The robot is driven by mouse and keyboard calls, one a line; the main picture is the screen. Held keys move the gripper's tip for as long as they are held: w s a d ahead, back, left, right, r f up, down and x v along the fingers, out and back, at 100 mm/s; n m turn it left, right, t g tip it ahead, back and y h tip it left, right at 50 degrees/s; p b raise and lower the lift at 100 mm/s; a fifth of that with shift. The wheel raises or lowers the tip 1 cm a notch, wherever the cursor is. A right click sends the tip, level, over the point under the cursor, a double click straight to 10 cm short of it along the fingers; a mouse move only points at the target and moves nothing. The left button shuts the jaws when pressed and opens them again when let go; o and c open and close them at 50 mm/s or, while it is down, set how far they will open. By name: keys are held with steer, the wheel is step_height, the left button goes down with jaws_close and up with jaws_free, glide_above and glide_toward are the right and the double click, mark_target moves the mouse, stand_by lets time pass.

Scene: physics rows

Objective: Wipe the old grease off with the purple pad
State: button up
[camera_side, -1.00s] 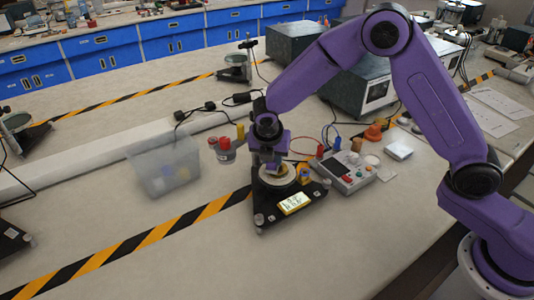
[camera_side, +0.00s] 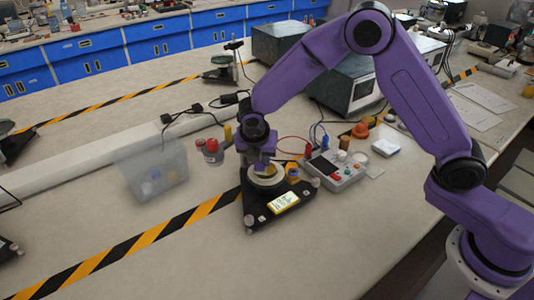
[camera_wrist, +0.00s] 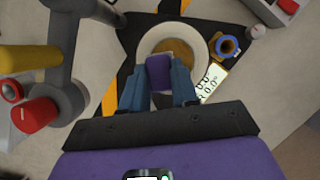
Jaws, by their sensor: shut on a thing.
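My gripper (camera_wrist: 158,88) has blue-grey fingers and is shut on the purple pad (camera_wrist: 159,70). The pad is over the near part of a round pale plate (camera_wrist: 149,42) with a brown grease patch (camera_wrist: 183,46) in its middle. The pad overlaps the near edge of the patch in the wrist view; I cannot tell whether it touches it. The plate sits on a black triangular base (camera_side: 255,214) with a lit display (camera_side: 284,203). In the side view my gripper (camera_side: 263,164) points down over the plate (camera_side: 266,185) and hides part of it.
A blue ring-shaped part (camera_wrist: 228,46) stands close right of the plate. Red and grey cylinders (camera_side: 209,152) and a clear bin (camera_side: 152,172) stand to the left. A grey control box (camera_side: 336,170) with cables is at right. The front bench is clear.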

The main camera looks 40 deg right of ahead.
steer(key=shift+a, duration=0.9)
steer(key=shift+d+r, duration=0.15)
steer(key=shift+r, duration=3.9)
